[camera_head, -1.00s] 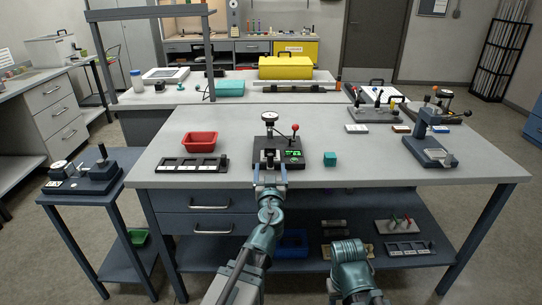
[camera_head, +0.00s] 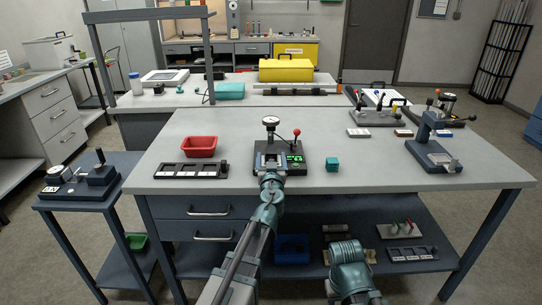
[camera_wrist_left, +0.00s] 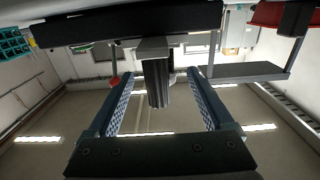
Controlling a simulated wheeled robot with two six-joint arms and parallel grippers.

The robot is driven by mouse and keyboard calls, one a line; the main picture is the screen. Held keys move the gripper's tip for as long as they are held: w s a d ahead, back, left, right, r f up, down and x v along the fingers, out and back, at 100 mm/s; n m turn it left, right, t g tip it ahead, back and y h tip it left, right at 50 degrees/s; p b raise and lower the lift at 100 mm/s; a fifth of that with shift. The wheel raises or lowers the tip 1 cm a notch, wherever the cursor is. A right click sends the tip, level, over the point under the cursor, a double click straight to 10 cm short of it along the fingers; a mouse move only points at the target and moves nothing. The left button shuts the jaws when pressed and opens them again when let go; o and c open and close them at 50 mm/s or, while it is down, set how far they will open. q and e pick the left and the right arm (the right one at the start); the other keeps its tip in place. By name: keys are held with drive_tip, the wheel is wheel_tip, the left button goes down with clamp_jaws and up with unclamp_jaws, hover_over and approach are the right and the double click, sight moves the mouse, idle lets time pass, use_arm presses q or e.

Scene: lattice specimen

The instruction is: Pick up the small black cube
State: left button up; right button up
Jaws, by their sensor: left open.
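A small black block (camera_head: 224,166), likely the black cube, stands at the right end of the dark slotted rack (camera_head: 189,171). A dark block that may be the same one shows at the upper right of the upside-down left wrist view (camera_wrist_left: 293,18). My left gripper (camera_head: 271,160) is open in front of the black dial-gauge stand (camera_head: 292,168), to the right of the rack.
A red bin (camera_head: 199,146) sits behind the rack. A teal cube (camera_head: 332,164) is right of the gauge stand, whose red-knobbed lever (camera_head: 296,133) sticks up. A dark press-like device (camera_head: 434,150) stands at the right. The table middle behind the stand is clear.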

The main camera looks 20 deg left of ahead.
sight(271, 152)
use_arm(q)
drive_tip(key=x, duration=0.4)
drive_tip(key=shift+s+d, duration=0.1)
drive_tip(key=shift+c, duration=0.4)
clamp_jaws()
use_arm(e)
drive_tip(key=shift+w+a, duration=0.1)
drive_tip(key=shift+w, duration=0.25)
use_arm(q)
drive_tip(key=shift+r, duration=0.1)
use_arm(e)
drive_tip(key=shift+r, duration=0.1)
use_arm(q)
wheel_tip(271, 152, up, 14)
drive_tip(key=p, duration=1.4)
use_arm(e)
wheel_tip(271, 152, up, 14)
use_arm(q)
drive_tip(key=shift+f, duration=0.2)
